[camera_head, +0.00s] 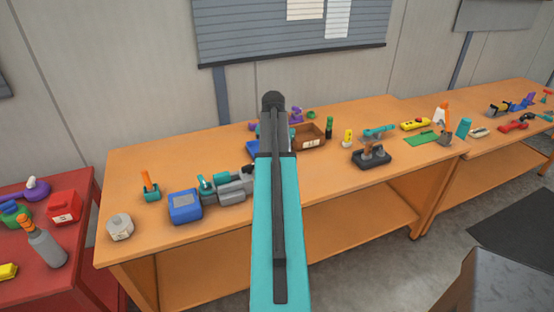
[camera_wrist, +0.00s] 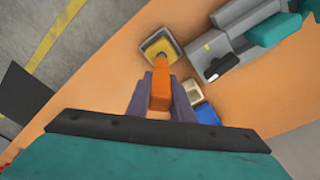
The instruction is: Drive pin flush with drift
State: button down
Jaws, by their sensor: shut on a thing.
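In the wrist view my gripper (camera_wrist: 160,85) is shut on an orange bar-like thing (camera_wrist: 160,95), which looks like the drift's handle. Its dark tip (camera_wrist: 161,58) points at a small square tray with a yellow inside (camera_wrist: 148,43); I cannot tell whether they touch. A grey vise-like fixture (camera_wrist: 228,40) with teal parts lies right of the tray, with a black piece at its near end. It may be the grey and teal fixture (camera_head: 236,187) on the bench in the head view, where my arm hides my gripper. I cannot make out a pin.
The orange bench (camera_head: 330,180) also carries a blue box (camera_head: 185,206), a pale pot (camera_head: 120,227), a brown bin (camera_head: 310,136) and a black stand (camera_head: 371,156). A cream box (camera_wrist: 193,91) and a blue bin (camera_wrist: 207,114) are right of my gripper. A red table (camera_head: 85,215) stands left.

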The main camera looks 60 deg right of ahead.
jog(key=shift+f, duration=0.55)
dwell(1.3)
jog(key=shift+r, duration=0.15)
jog(key=shift+r+p, duration=1.95)
jog(key=shift+r, duration=1.45)
jog(key=shift+f, duration=0.25)
jog(key=shift+f+b, duration=1.35)
jog(key=shift+f, duration=1.4)
jog(key=shift+f, duration=0.55)
jog(key=shift+r, duration=0.15)
